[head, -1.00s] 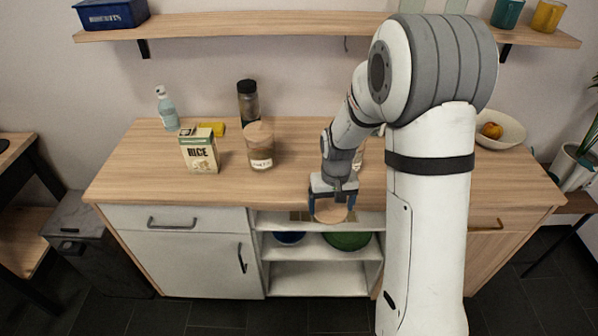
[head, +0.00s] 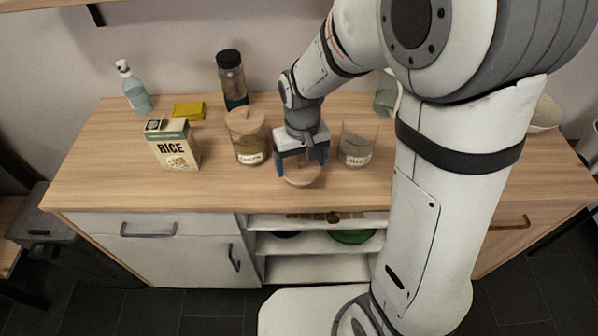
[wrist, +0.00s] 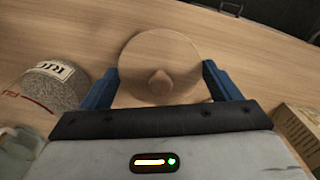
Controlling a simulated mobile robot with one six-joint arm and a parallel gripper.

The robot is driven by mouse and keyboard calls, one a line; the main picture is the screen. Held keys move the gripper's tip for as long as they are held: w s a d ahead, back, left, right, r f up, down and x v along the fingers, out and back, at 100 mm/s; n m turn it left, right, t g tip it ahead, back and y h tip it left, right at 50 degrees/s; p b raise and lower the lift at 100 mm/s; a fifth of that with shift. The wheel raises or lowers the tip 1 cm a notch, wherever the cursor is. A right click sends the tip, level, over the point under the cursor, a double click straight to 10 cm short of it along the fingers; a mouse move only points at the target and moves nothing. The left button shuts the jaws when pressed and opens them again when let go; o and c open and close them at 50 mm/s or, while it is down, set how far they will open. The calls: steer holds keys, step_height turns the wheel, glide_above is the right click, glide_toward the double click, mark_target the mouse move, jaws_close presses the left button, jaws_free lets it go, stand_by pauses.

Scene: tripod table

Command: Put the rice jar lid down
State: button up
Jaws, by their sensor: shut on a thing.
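The round wooden rice jar lid (head: 303,175) is between the blue fingers of my gripper (head: 301,168), over the front of the wooden counter. In the wrist view the lid (wrist: 160,60) lies flat, knob facing the camera, with my gripper (wrist: 160,88) shut on its sides. I cannot tell whether the lid touches the counter. The open glass rice jar (head: 357,147) stands upright to the right of my gripper; in the wrist view it shows at left (wrist: 52,84), with pale grains and part of its label.
A lidded jar (head: 247,140) stands close left of my gripper. A rice carton (head: 175,146), yellow block (head: 188,110), spray bottle (head: 133,90) and dark-capped bottle (head: 232,80) stand further left and behind. The counter's (head: 110,190) front left is clear.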

mark_target(301, 168)
steer(key=shift+f, duration=2.25)
